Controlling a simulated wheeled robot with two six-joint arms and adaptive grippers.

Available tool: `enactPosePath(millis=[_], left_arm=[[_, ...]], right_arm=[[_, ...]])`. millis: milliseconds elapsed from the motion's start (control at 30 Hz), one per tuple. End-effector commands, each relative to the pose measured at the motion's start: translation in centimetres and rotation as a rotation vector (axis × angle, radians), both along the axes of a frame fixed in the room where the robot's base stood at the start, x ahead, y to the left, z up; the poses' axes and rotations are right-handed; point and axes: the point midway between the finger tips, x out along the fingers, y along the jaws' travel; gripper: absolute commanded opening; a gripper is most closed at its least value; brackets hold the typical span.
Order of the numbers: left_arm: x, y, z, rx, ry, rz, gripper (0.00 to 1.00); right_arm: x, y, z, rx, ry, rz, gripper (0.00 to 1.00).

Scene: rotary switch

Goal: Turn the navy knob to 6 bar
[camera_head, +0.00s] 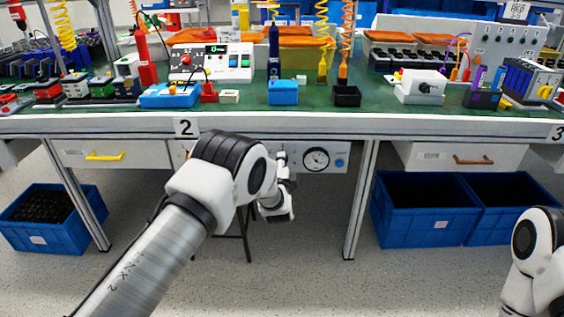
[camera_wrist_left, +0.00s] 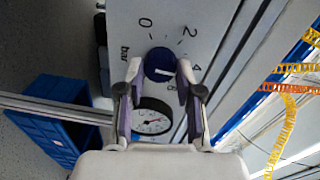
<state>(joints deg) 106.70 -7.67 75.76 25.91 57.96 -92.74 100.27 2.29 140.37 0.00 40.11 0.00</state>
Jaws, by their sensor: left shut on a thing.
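The navy knob (camera_wrist_left: 159,64) shows in the left wrist view on a pale panel (camera_wrist_left: 183,14), with a white pointer line on its face. Marks beyond 4 are partly hidden by a finger. My left gripper (camera_wrist_left: 158,72) has its fingers on either side of the knob, shut on it. In the head view my left gripper (camera_head: 284,172) is at the panel below the bench, and the knob is hidden behind it. My right gripper is out of view.
A round gauge (camera_head: 316,159) sits beside the knob, with a small blue round part (camera_head: 339,163) to its right. A bench leg (camera_head: 361,200) and blue crates (camera_head: 405,232) stand to the right. A yellow-handled drawer (camera_head: 130,154) is to the left.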

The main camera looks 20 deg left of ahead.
Motion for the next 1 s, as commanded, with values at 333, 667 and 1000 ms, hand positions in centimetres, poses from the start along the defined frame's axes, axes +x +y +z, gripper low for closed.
enactPosePath(millis=[333,667,1000], left_arm=[[0.0,-0.1,0.0,0.315,0.091,-0.001,0.0],[0.0,-0.1,0.0,0.613,0.177,-0.001,0.0],[0.0,-0.1,-0.1,0.849,0.244,-0.001,0.0]], right_arm=[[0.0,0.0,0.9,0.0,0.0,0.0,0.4],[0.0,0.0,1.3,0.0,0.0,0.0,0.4],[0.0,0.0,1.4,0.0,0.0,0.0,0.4]])
